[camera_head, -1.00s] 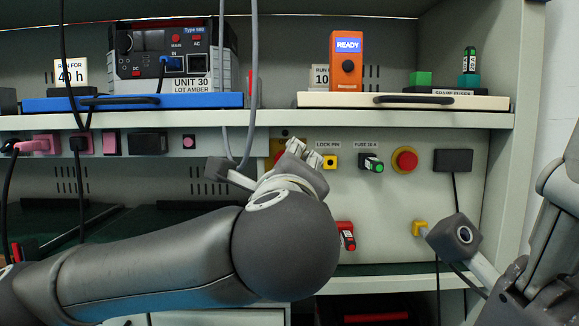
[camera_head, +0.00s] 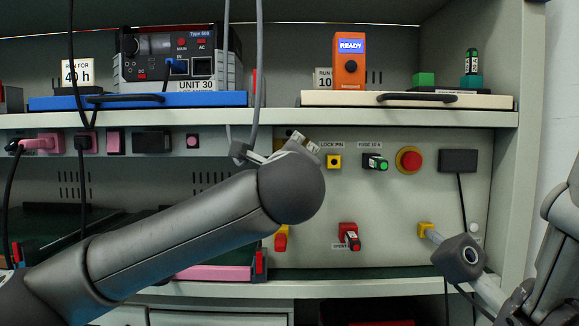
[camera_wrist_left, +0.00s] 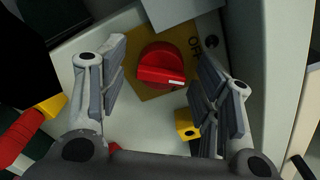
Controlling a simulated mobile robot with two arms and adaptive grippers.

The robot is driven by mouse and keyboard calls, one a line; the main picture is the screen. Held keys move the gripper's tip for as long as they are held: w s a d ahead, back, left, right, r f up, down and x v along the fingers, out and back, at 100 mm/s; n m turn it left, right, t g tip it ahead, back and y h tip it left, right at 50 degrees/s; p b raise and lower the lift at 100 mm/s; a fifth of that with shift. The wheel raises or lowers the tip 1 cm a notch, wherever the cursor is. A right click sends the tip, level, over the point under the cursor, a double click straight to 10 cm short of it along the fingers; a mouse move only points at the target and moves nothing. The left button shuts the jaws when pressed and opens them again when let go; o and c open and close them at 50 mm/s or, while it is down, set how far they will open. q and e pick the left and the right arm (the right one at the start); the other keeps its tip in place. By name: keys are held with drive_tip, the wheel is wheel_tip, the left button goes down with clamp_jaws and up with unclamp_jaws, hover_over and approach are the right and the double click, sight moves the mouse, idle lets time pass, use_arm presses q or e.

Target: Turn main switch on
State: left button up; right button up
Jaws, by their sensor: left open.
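The main switch is a red rotary knob (camera_wrist_left: 160,66) on a yellow plate (camera_wrist_left: 140,86) in the left wrist view. My left gripper (camera_wrist_left: 155,92) is open, with one finger on each side of the knob in this view. I cannot tell whether they touch it. In the head view my left gripper (camera_head: 303,142) is in front of the panel and hides the knob.
A yellow lock pin block (camera_wrist_left: 187,123) is close to the right finger. Grey cables (camera_head: 259,80) hang near my left wrist. A shelf (camera_head: 290,119) is above.

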use_arm(q)
drive_tip(key=c, duration=1)
drive_tip(key=shift+m+b, duration=1.1)
drive_tip(key=shift+m, duration=0.3)
drive_tip(key=o, duration=1)
drive_tip(key=s, duration=1.2)
